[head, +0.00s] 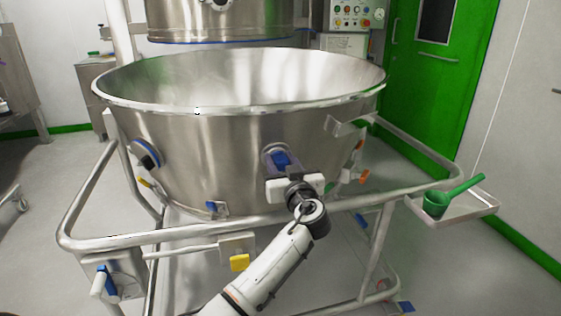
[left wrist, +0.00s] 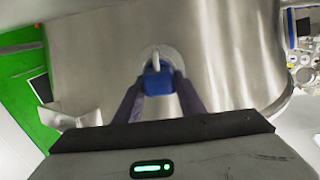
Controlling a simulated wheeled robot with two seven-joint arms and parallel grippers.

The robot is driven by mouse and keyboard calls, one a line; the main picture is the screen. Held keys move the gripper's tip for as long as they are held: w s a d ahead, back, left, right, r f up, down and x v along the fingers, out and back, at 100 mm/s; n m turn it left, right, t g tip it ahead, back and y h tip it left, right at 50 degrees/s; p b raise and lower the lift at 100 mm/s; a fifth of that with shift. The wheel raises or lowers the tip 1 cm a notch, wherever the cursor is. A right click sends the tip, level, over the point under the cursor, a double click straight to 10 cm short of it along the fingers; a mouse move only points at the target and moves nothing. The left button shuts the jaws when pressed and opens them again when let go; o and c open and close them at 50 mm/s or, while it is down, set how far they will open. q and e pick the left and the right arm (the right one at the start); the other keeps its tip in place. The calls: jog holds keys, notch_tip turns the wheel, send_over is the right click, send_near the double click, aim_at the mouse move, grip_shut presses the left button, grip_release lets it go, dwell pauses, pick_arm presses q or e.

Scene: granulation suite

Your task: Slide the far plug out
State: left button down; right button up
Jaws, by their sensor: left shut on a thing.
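A large steel bowl (head: 230,130) stands in a tubular frame. A blue plug (head: 281,160) sits in a round port on the bowl's wall facing me. My left gripper (head: 282,163) is shut on this plug, with one dark finger on each side. The left wrist view shows the blue plug (left wrist: 158,80) between the fingertips (left wrist: 158,88), at the pale port ring. Another blue-capped port (head: 145,153) shows on the bowl's left side, apart from my gripper. The pictures do not make clear which one is called far. My right gripper is out of view.
The frame's front rail (head: 190,233) runs under my left wrist. A side tray (head: 468,206) at the right holds a green scoop (head: 455,194). A control panel (head: 352,16) stands behind, and a green door (head: 430,75) is at the back right.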

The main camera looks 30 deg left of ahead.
aim_at(282, 164)
pick_arm(q)
jog(key=shift+s+d+f, duration=0.1)
jog(key=shift+d, duration=0.1)
jog(key=b+v, duration=0.1)
jog(key=v, duration=0.2)
jog(key=shift+b, duration=0.3)
jog(key=c, duration=1.6)
grip_release()
jog(key=shift+f, duration=0.1)
jog(key=o, duration=0.4)
jog(key=shift+s+r, duration=0.15)
jog(key=shift+r, duration=0.05)
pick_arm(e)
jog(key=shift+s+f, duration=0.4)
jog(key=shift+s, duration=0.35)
pick_arm(q)
jog(key=shift+d, duration=0.1)
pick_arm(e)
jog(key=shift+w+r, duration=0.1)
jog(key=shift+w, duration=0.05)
